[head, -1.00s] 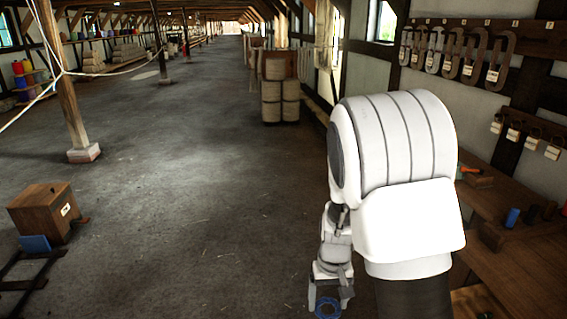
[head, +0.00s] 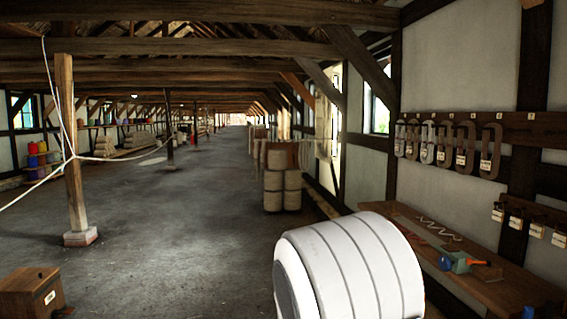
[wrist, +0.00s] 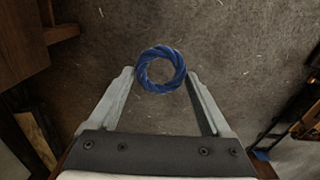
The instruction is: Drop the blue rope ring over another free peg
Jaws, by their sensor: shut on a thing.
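The blue rope ring (wrist: 143,70) is in the wrist view, a twisted loop with an open hole. It sits between the two fingertips of my gripper (wrist: 160,74), one finger on each side of it. The gripper is shut on it and holds it over the grey floor. The gripper and ring are out of the head view, where only my white arm link shows at the bottom. I cannot make out a free peg in either view.
A wooden workbench (head: 420,236) with small tools runs along the right wall. Above it, a wall board (head: 547,130) carries several hanging hooped pieces. Rope spools (head: 274,200) stand further back. A wooden box (head: 28,297) and a post (head: 72,150) are at left. The middle floor is clear.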

